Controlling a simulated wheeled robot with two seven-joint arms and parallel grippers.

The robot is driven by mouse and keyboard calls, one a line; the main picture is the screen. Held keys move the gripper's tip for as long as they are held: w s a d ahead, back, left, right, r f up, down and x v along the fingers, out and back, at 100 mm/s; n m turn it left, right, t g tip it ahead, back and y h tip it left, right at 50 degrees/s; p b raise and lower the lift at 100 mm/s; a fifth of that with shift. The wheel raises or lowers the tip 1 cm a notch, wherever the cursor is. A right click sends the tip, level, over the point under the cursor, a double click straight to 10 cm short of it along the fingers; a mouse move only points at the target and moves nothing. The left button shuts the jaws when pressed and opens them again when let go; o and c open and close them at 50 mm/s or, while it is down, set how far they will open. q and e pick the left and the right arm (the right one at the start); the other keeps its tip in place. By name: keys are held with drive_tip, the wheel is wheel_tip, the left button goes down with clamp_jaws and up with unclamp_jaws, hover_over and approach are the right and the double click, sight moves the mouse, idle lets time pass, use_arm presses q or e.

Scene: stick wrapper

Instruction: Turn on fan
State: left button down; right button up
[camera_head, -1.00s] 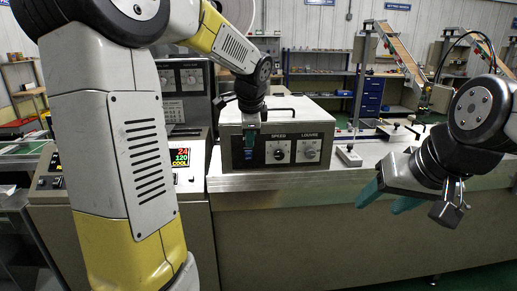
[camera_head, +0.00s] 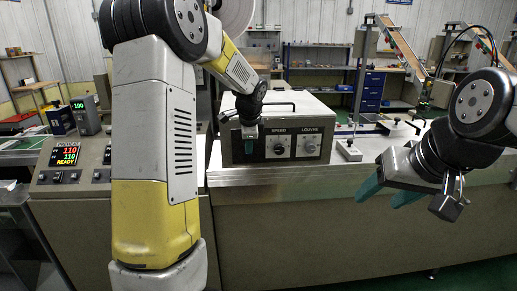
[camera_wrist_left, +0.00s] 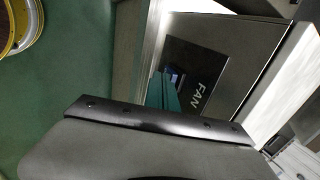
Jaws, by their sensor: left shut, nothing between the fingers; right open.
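The fan control box (camera_head: 275,165) is a grey cabinet with a dark front panel and two knobs, the SPEED knob (camera_head: 279,149) and the LOUVRE knob (camera_head: 310,147). My left gripper (camera_head: 249,134) is shut and empty at the left end of this panel, left of the SPEED knob. In the left wrist view its teal fingers (camera_wrist_left: 163,92) are at the dark panel (camera_wrist_left: 195,80) beside the FAN label (camera_wrist_left: 201,95). A small bluish part shows by the fingertips; the fingers partly hide the switch area, and contact is unclear. My right gripper (camera_head: 388,188) is open and empty, right of the box.
A pale counter (camera_head: 340,172) runs under the box. A small block with an upright rod (camera_head: 348,150) stands right of the box. A control console (camera_head: 68,180) with a lit READY display is at left. A blue drawer cabinet (camera_head: 372,90) stands behind.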

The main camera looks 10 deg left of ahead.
use_arm(q)
drive_tip(key=shift+w+a+r+g, duration=0.15)
drive_tip(key=shift+w+a+g, duration=0.05)
drive_tip(key=shift+w+g, duration=0.25)
drive_tip(key=shift+r, duration=0.85)
